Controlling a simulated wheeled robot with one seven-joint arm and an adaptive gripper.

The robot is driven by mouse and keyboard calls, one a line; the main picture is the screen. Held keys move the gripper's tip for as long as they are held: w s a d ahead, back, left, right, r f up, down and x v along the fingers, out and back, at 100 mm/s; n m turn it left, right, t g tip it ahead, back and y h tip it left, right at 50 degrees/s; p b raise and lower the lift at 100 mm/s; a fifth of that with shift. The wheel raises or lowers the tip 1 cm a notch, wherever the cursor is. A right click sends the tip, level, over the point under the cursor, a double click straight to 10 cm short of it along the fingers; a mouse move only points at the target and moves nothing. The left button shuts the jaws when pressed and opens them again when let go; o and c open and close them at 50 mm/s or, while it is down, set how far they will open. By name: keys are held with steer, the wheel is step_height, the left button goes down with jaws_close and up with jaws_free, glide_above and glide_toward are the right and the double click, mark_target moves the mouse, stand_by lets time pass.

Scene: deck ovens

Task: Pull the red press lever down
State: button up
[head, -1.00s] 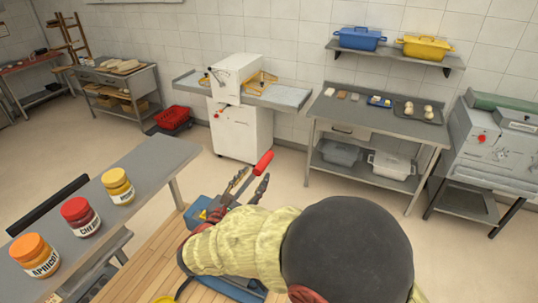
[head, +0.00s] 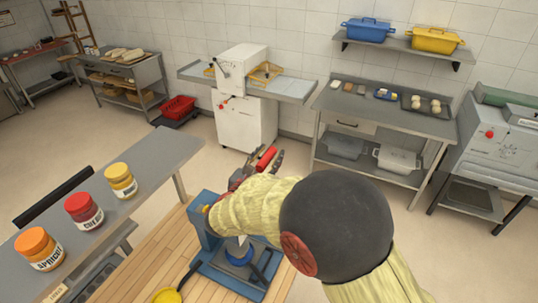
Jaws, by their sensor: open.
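The blue press (head: 202,222) stands on the wooden table in front of me, partly behind my sleeved arm. I cannot tell whether the fingers touch the handle.
Apricot (head: 38,250), red (head: 84,212) and yellow (head: 121,181) jars stand on the grey table at left. A yellow round item (head: 167,296) lies on the wooden table (head: 150,262) near the press. A white machine (head: 244,100) stands farther back across open floor.

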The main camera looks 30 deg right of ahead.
steer(key=c, duration=0.3)
steer(key=c, duration=0.7)
jaws_close()
